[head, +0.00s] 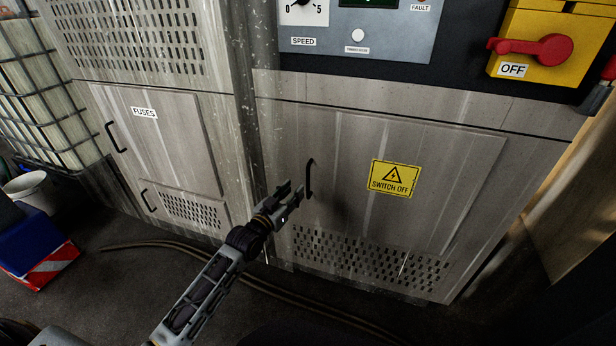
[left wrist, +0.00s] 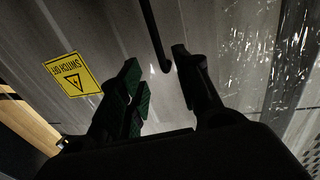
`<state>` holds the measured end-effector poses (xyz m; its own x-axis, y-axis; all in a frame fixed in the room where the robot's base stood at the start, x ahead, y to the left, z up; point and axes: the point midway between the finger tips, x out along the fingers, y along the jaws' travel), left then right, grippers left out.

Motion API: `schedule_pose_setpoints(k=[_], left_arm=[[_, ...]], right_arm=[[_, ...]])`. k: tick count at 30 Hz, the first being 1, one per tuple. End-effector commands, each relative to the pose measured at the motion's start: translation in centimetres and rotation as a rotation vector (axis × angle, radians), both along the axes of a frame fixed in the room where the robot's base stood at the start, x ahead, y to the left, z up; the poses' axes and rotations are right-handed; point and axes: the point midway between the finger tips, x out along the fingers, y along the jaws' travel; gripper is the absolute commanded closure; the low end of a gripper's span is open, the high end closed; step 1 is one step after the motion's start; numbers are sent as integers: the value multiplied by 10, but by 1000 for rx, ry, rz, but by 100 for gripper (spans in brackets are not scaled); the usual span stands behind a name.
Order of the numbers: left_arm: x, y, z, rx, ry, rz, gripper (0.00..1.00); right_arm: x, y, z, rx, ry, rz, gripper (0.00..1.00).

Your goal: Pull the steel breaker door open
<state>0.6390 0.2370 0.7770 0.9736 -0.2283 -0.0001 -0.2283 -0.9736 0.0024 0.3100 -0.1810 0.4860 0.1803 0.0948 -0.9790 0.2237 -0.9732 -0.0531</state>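The steel breaker door (head: 350,150) is the shut right-hand panel of the cabinet, with a yellow "SWITCH OFF" sign (head: 394,178) and a vent grille low down. Its black upright bar handle (head: 311,179) is near the door's left edge. My left gripper (head: 291,191) is open and empty, just left of the handle's lower part. In the left wrist view, the handle (left wrist: 156,36) runs down to its end, which lines up with the gap between the open fingers (left wrist: 156,64). I cannot tell whether a finger touches it. My right gripper is not in view.
A control panel (head: 370,35) and a yellow box with a red switch (head: 535,48) are above. A hose (head: 180,247) lies on the floor. A blue container (head: 30,240) stands at far left.

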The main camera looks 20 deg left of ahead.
Motion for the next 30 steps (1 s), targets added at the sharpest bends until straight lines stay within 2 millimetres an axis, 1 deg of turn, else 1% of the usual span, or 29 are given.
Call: schedule_pose_setpoints(k=[6,17,30], left_arm=[[17,-3,0,0,-2,0,66],[43,-10,0,1,-1,0,66],[76,-18,0,0,-2,0,66]], right_arm=[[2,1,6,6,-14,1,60],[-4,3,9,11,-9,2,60],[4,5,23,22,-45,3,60]])
